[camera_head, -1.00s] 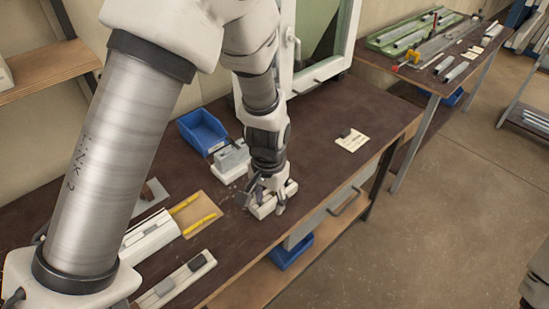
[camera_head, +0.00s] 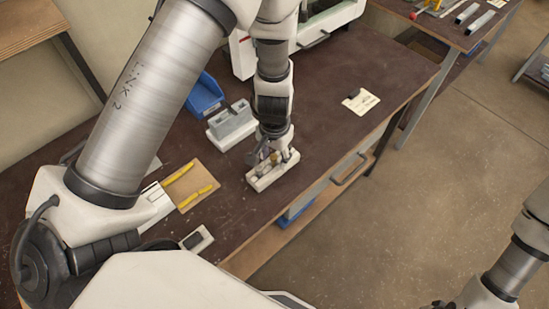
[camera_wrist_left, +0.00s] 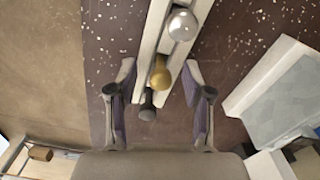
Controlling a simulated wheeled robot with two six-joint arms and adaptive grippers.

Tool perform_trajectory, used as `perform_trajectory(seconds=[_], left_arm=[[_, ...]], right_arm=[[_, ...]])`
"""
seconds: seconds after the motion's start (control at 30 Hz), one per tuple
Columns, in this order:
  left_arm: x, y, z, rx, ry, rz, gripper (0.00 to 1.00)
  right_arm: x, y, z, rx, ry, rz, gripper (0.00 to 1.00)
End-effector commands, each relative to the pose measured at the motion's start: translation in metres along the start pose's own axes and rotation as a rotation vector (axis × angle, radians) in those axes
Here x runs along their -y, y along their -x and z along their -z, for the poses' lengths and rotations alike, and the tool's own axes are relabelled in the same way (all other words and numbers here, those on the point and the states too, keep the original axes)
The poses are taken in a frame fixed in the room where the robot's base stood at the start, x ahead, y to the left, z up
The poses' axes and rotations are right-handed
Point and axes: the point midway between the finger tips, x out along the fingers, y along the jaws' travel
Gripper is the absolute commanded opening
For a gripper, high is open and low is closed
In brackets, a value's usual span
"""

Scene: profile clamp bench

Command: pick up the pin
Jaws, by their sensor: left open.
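A narrow white holder (camera_head: 262,183) lies near the front edge of the bench. In the left wrist view three round-headed pins stand in a row on it: a silver one (camera_wrist_left: 182,25), a brass one (camera_wrist_left: 161,73) and a dark one (camera_wrist_left: 147,108). I cannot tell which one the task means. My left gripper (camera_head: 275,158) points down at the holder. In the left wrist view its open fingers (camera_wrist_left: 160,70) are on either side of the row, with the brass pin between the tips and no contact visible. My right arm shows at the lower right; its jaws cannot be made out.
A grey block on a white base (camera_head: 232,122) stands behind the holder, near a blue bin (camera_head: 203,94). A tan board (camera_head: 195,188) with yellow pieces lies left of it. A paper card (camera_head: 361,102) lies to the right. Bench between holder and card is clear.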

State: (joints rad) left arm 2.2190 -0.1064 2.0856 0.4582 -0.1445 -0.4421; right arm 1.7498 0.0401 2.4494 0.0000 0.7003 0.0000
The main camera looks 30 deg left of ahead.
Motion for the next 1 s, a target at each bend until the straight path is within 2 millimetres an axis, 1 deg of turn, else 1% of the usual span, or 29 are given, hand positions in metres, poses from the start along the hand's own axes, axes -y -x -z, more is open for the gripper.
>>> perform_trajectory(seconds=[0.03,0.07,0.1,0.13,0.17,0.57,1.0], left_arm=[[0.0,0.0,0.0,0.0,0.0,0.0,0.43],[0.0,0.0,0.0,0.0,0.0,0.0,0.33],[0.0,0.0,0.0,0.001,0.0,0.0,0.18],[0.0,0.0,0.0,0.001,0.0,0.0,0.08],[0.0,0.0,0.0,0.001,0.0,0.0,0.0],[0.0,0.002,0.0,0.0,0.0,0.0,0.0],[0.002,0.034,0.002,-0.002,0.0,0.0,0.0]], right_arm=[[0.0,0.0,0.0,0.001,0.0,0.0,0.4],[0.0,0.0,0.0,0.001,0.0,0.0,0.4],[0.0,0.0,0.0,0.001,0.0,0.0,0.4],[0.0,0.0,0.0,0.001,0.0,0.0,0.4],[0.0,0.0,0.0,0.001,0.0,0.0,0.4],[0.0,0.002,0.0,0.001,0.0,0.0,0.4],[0.0,0.033,0.0,0.001,0.0,0.0,0.4]])
